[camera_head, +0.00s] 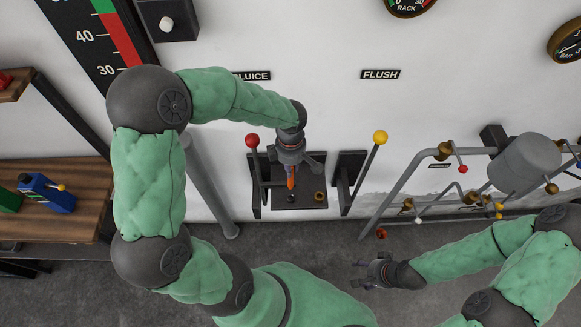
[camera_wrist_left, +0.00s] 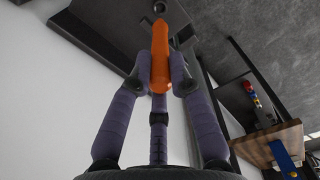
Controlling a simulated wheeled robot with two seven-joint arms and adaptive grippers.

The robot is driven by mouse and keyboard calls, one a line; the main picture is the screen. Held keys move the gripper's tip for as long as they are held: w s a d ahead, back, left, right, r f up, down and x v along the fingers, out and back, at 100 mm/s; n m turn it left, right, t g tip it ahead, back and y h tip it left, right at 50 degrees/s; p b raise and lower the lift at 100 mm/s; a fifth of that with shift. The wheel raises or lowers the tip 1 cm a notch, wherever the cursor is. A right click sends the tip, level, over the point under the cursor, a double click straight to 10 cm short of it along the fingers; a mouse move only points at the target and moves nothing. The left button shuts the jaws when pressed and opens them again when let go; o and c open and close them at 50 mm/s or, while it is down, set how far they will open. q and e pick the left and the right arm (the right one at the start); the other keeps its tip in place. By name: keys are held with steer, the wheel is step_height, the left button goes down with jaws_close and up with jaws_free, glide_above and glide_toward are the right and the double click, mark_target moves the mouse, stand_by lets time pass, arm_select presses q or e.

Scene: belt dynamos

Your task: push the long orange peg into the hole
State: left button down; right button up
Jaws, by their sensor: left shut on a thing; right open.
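The long orange peg (camera_head: 291,182) is held in my left gripper (camera_head: 291,172) and points down over a dark plate (camera_head: 292,207) on the wall. In the left wrist view the peg (camera_wrist_left: 160,55) stands between the purple-grey fingers, its narrower end pointing away from the palm. A dark round hole (camera_wrist_left: 159,8) shows just beyond that end; a small gap seems to lie between them. A brass-coloured ring (camera_head: 319,197) sits on the plate to the right of the peg. My right gripper (camera_head: 362,273) is open and empty, low over the floor.
A red-knobbed lever (camera_head: 252,140) and a yellow-knobbed lever (camera_head: 380,138) flank the plate. Pipes with brass valves (camera_head: 445,150) stand at right. A wooden shelf (camera_head: 75,225) with blue and green blocks is at left. Grey floor lies below.

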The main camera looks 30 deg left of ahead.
mark_target(291, 182)
arm_select(q)
steer(key=shift+f+b, duration=2.55)
steer(key=shift+f, duration=0.35)
steer(key=shift+b, duration=0.65)
steer(key=shift+f+b, duration=1.7)
steer(key=shift+f, duration=0.05)
steer(key=c, duration=1.1)
jaws_free()
steer(key=shift+r, duration=0.15)
step_height(291, 182, up, 12)
steer(key=shift+f, duration=0.1)
